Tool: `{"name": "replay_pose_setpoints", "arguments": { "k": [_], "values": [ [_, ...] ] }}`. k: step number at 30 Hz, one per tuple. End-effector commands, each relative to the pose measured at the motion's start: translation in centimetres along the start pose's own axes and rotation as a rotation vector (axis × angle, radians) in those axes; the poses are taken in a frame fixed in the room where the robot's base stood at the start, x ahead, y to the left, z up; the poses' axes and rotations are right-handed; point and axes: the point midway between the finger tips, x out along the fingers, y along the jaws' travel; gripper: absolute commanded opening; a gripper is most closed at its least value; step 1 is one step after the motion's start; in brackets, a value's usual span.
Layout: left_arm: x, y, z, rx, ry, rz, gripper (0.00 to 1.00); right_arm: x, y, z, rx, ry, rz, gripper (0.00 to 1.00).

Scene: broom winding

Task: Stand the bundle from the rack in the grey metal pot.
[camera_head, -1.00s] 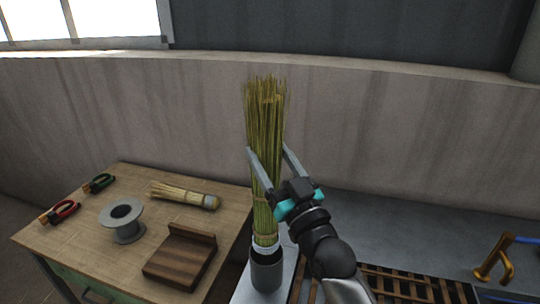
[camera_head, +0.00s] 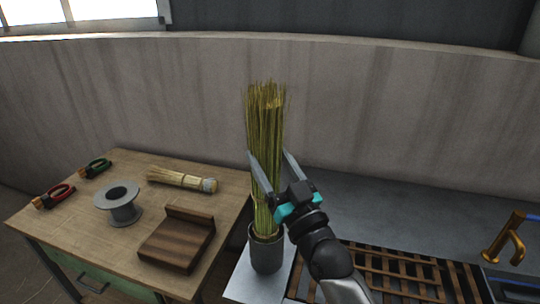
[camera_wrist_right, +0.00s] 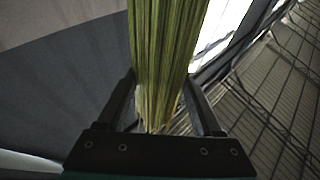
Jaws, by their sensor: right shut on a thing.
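The bundle (camera_head: 265,122) of green-yellow straw stands nearly upright, with its lower end inside the mouth of the grey metal pot (camera_head: 267,254). How deep its lower end sits is hidden by the pot wall. My right gripper (camera_head: 268,164) is shut on the bundle around its middle, above the pot. In the right wrist view the bundle (camera_wrist_right: 165,55) runs between the two fingers. The wooden slatted rack (camera_head: 400,267) lies right of the pot, partly behind my right arm. My left gripper is not in view.
A wooden table (camera_head: 75,235) at left holds a grey spool (camera_head: 121,208), a brown wooden block (camera_head: 178,240), a small brush (camera_head: 182,180), red pliers (camera_head: 55,196) and green pliers (camera_head: 96,168). A brass-coloured tool (camera_head: 505,240) lies at far right. A concrete wall stands behind.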

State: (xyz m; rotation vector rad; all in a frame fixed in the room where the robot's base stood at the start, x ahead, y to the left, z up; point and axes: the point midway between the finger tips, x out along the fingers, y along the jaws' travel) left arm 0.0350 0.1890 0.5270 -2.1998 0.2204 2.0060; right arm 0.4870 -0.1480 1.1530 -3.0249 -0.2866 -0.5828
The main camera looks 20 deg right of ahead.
Motion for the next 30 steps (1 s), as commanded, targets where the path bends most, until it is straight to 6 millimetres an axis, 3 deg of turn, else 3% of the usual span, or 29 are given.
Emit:
{"name": "replay_pose_setpoints", "arguments": {
  "k": [14,15,23,30],
  "values": [
    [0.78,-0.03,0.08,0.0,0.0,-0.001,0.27,-0.4,0.01,0.93,0.0,0.002,0.0,0.09],
    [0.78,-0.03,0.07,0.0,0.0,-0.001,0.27,-0.4,0.01,0.93,0.0,0.002,0.0,0.69],
    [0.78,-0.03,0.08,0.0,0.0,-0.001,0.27,-0.39,0.02,0.92,0.0,0.002,0.0,0.99],
    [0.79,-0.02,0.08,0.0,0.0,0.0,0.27,-0.43,0.01,1.01,0.0,0.0,0.0,1.0]
  ]
}}
